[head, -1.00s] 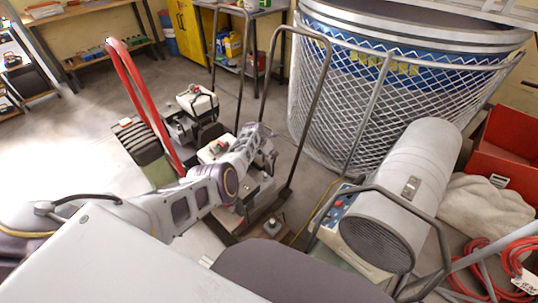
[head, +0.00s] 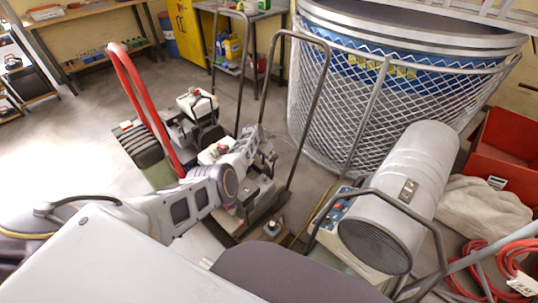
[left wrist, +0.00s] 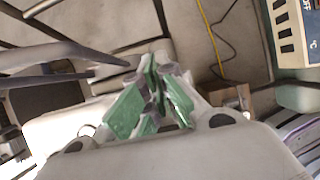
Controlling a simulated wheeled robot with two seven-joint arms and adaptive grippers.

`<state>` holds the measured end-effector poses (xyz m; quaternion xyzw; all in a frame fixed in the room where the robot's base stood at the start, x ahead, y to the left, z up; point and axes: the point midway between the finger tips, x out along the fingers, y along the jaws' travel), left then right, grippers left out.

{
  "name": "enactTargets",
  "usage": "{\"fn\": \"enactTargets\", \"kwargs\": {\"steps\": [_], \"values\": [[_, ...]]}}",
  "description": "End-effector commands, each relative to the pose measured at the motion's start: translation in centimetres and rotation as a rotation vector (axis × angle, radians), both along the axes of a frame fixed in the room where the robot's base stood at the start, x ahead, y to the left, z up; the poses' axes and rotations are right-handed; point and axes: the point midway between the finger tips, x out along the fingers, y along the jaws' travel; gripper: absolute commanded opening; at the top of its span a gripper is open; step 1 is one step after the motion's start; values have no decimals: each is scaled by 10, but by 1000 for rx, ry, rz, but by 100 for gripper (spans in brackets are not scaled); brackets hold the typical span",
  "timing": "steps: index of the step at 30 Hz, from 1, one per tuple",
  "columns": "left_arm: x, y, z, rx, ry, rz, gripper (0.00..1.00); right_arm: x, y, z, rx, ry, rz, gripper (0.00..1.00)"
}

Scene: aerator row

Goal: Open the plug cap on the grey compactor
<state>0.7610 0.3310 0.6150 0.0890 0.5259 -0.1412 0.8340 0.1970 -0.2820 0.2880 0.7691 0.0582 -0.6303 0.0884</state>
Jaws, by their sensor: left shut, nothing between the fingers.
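A grey machine (head: 262,191), which I take to be the grey compactor, stands on the floor near the middle of the head view, beneath a tall dark handle. My left arm crosses in from the left, and my left gripper (head: 266,157) is above and close to this machine. In the left wrist view, the gripper's green-padded fingers (left wrist: 153,95) are together and empty. I cannot make out the plug cap; the arm and gripper cover part of the machine. Whether the fingers touch it cannot be told. My right gripper is not in view.
A machine with a red handle (head: 143,92) and one with a white tank (head: 197,103) stand close by on the left. A large mesh-sided drum (head: 340,115) and a grey cylindrical heater (head: 405,190) stand to the right. Open floor (head: 75,120) lies at the left.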

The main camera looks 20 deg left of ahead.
Motion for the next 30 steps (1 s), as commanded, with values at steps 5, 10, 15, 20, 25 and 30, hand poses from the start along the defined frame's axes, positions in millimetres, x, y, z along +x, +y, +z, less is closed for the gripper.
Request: {"fn": "enactTargets", "kwargs": {"steps": [5,10,15,20,25,30], "values": [[0,0,-1,0,0,0,0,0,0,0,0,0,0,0],[0,0,0,0,0,0,0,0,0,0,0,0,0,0],[-1,0,1,-1,1,0,0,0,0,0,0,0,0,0],[-2,0,5,0,0,-1,0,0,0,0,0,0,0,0],[-4,2,10,0,0,-1,0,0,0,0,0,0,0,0],[-6,2,16,0,-1,-1,0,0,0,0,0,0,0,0]]}}
